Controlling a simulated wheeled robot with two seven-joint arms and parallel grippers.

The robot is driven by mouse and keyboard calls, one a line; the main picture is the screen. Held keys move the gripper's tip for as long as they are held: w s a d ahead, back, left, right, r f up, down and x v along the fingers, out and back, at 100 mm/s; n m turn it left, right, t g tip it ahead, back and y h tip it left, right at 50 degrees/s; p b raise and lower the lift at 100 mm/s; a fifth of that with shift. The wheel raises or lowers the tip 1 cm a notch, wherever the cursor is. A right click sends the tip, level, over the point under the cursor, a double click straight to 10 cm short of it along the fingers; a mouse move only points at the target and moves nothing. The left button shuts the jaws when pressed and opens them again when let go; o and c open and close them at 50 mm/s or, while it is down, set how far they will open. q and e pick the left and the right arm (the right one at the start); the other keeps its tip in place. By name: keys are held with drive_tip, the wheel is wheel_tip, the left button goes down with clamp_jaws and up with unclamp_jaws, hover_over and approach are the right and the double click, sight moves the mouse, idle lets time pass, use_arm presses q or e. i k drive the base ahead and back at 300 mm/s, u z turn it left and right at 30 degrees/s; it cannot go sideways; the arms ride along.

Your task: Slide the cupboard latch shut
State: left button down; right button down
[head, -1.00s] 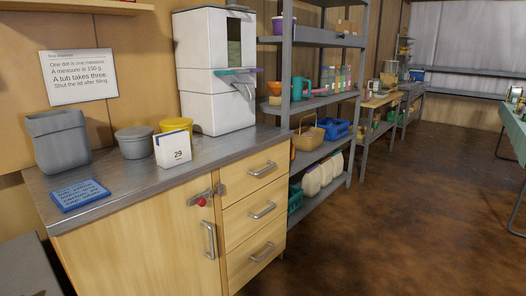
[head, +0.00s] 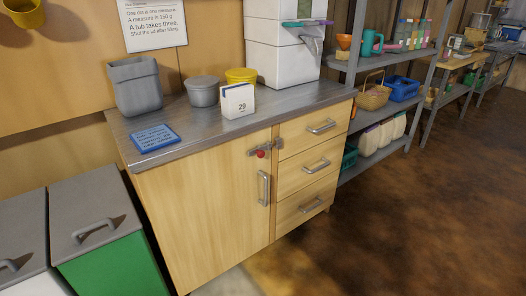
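The cupboard latch (head: 265,149) is a small grey metal slide bolt with a red knob (head: 261,154). It sits near the upper right edge of the light wooden cupboard door (head: 203,213), by the gap to the drawers. The knob is on the door side of that gap. A small metal piece (head: 280,143) is on the drawer side; I cannot tell whether the bolt reaches into it. The door looks closed, with an upright metal handle (head: 264,188) below the latch. Neither of my grippers is in view.
On the metal worktop (head: 210,123) stand a grey bin (head: 136,88), a grey tub (head: 202,92), a yellow tub (head: 241,76), a card marked 29 (head: 238,101) and a blue note (head: 155,138). Lidded bins (head: 100,230) stand at left. The brown floor at right is clear.

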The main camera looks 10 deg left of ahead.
sight(261, 153)
drive_tip(key=z, duration=0.35)
drive_tip(key=k, duration=0.25)
drive_tip(key=u, duration=0.8)
drive_tip(key=i, duration=1)
drive_tip(key=z, duration=0.6)
drive_tip(key=i, duration=0.5)
drive_tip(key=u, duration=0.1)
